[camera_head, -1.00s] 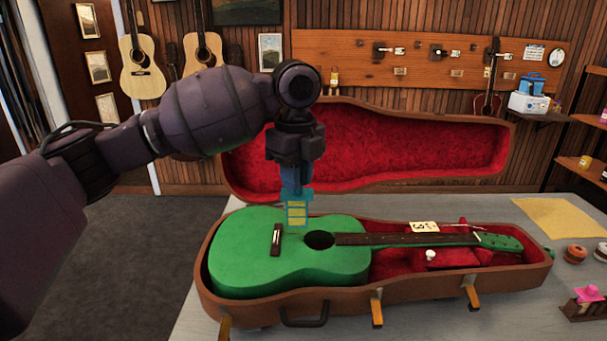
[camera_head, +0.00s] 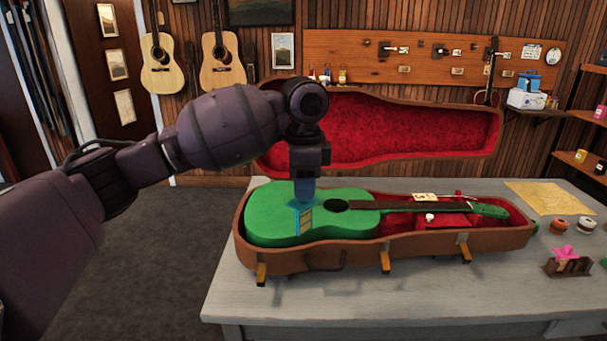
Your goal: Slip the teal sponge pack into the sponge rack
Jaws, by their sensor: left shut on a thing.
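My left gripper (camera_head: 304,197) points down in the middle of the view, in front of the green ukulele. It is shut on the teal sponge pack (camera_head: 305,219), a small teal-edged piece with yellowish bands. The pack hangs upright, overlapping the ukulele's body in the picture; I cannot tell whether it touches it. The gripper's fingers hide its upper end. A small dark brown slotted rack (camera_head: 567,266), which looks like the sponge rack, stands at the table's right with a pink piece (camera_head: 566,253) in it. The pack is well to the left of this rack. My right gripper is not in view.
The green ukulele (camera_head: 277,227) lies in an open brown case (camera_head: 385,254) with a raised red-lined lid (camera_head: 400,125). A yellow cloth (camera_head: 545,197) and several small round tins lie at the right. The table (camera_head: 440,290) is clear in front of the case.

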